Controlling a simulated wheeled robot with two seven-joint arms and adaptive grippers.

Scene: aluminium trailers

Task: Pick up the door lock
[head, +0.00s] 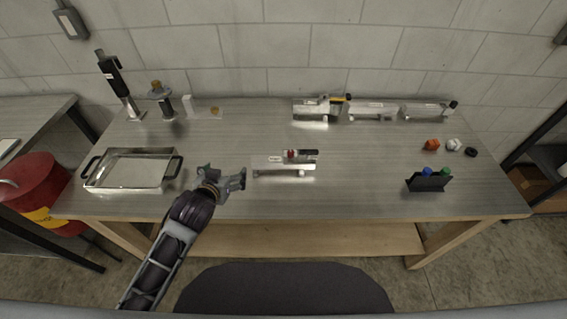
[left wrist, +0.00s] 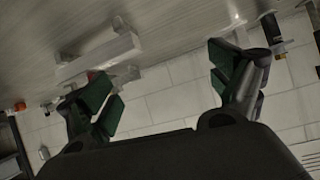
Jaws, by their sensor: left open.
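A silvery metal piece with a small red-and-dark cylinder on it (head: 285,165) lies at the middle of the table; I take it for the door lock, though its details are too small to be sure. My left gripper (head: 238,181) is just to its left, open and empty, with a gap between them. In the left wrist view, the two green-padded fingers (left wrist: 165,92) stand wide apart with nothing between them. A pale metal block (left wrist: 100,55) shows beyond the left finger there; I cannot tell which piece it is. My right gripper is not in view.
A metal tray with black handles (head: 128,172) is at the left. A row of metal fixtures (head: 372,110) lines the back. A black holder with blue and green tops (head: 428,182) stands at the right, near an orange piece (head: 432,144). The table front between is clear.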

